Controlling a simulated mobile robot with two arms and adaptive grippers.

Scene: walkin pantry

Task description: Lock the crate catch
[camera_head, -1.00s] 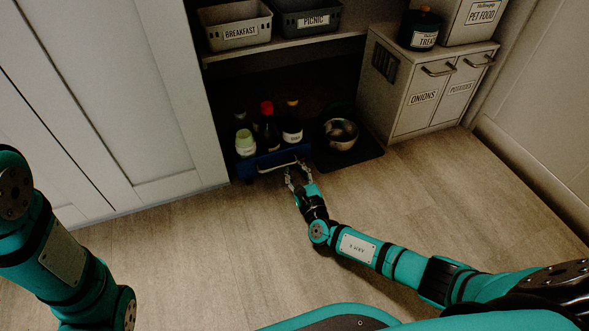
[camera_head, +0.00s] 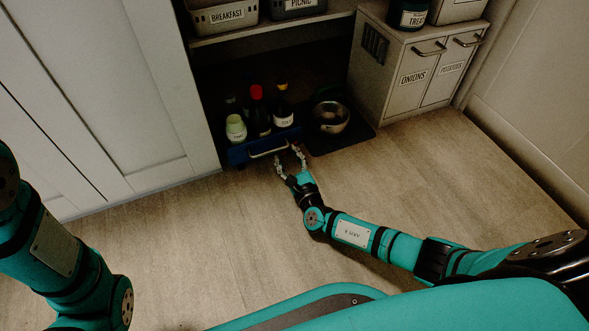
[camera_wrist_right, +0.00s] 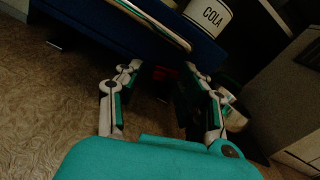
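The blue crate (camera_head: 238,155) stands on the floor under the shelf, holding several bottles. Its pale bar handle (camera_head: 268,150) runs along the front. My right gripper (camera_head: 287,156) is open and empty at the crate's front right, near the handle's right end. In the right wrist view, the crate (camera_wrist_right: 90,18) and handle (camera_wrist_right: 160,25) lie just beyond the spread fingers (camera_wrist_right: 163,72). A small dark red patch shows between the fingers; I cannot tell whether it is the catch. No catch shows clearly. My left arm is at the left edge, its gripper out of frame.
A metal bowl (camera_head: 330,117) sits on a dark mat (camera_head: 345,139) right of the crate. The onions and potatoes cabinet (camera_head: 400,85) stands further right. A shelf (camera_head: 270,30) with baskets is above, and a white door panel (camera_head: 150,110) is left. The front floor is clear.

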